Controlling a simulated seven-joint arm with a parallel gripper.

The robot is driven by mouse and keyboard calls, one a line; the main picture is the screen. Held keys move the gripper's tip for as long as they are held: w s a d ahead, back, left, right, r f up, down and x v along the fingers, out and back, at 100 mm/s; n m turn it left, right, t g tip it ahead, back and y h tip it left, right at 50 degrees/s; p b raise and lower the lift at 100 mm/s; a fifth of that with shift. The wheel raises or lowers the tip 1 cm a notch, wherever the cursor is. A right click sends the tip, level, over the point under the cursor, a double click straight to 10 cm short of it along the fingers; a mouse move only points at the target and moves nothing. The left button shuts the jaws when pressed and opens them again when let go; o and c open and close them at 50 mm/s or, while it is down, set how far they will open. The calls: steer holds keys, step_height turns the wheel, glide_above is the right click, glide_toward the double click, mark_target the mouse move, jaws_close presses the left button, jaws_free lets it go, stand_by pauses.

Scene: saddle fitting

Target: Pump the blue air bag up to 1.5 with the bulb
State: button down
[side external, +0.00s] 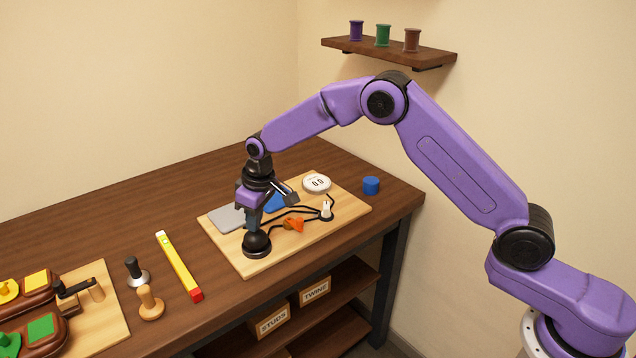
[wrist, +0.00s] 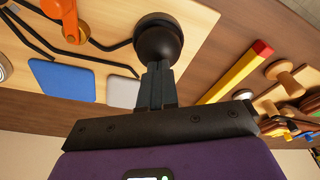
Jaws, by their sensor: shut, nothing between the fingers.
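The black bulb (side external: 257,243) stands on the light wooden board at its near edge. It also shows in the wrist view (wrist: 158,38). My gripper (side external: 254,226) points down at the top of the bulb, its fingers shut with nothing between them. In the wrist view the fingertips (wrist: 158,70) overlap the bulb's edge; I cannot tell whether they touch it. The blue air bag (side external: 276,203) lies flat on the board, partly hidden behind my gripper; it is clear in the wrist view (wrist: 62,80). The round white gauge (side external: 317,184) reads 0.0.
A grey pad (side external: 227,217) lies beside the blue bag. Black hoses, an orange valve handle (side external: 293,224) and a white-topped fitting (side external: 326,211) are on the board (side external: 345,206).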

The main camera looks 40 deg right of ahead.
steer(key=shift+f, duration=1.1)
steer(key=shift+r, duration=1.6)
steer(key=shift+f, duration=0.15)
steer(key=shift+f, duration=1.45)
steer(key=shift+r, duration=1.6)
steer(key=shift+f, duration=0.2)
